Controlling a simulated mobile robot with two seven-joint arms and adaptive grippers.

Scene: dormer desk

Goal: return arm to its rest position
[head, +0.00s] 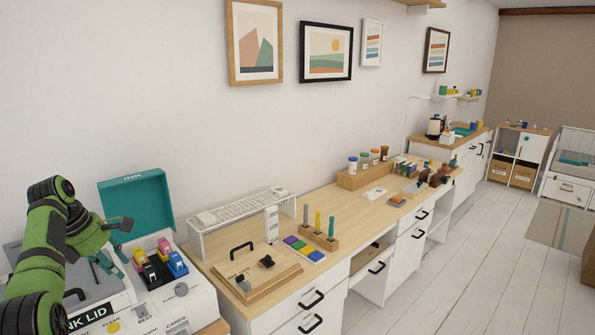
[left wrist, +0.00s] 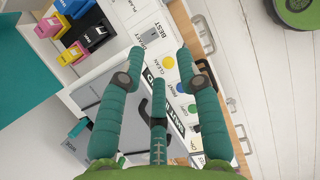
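My left arm (head: 45,245) is green and comes in at the left of the head view, bent over the printing station. My left gripper (head: 110,261) has teal fingers and hangs over the white station beside the ink cartridges. In the left wrist view the fingers (left wrist: 160,62) are spread apart with nothing between them. Below them show the station's labels and coloured dots, and a dark handle partly hidden by the fingers. I cannot tell the exact height of the fingers above the station. My right gripper is in neither view.
The open teal ink lid (head: 137,201) stands upright behind the gripper. Yellow, pink, blue and black cartridges (head: 177,263) sit close to its right. A wooden board with a black handle (head: 242,250) lies on the desk (head: 333,199) further right. The floor (head: 480,240) in front is clear.

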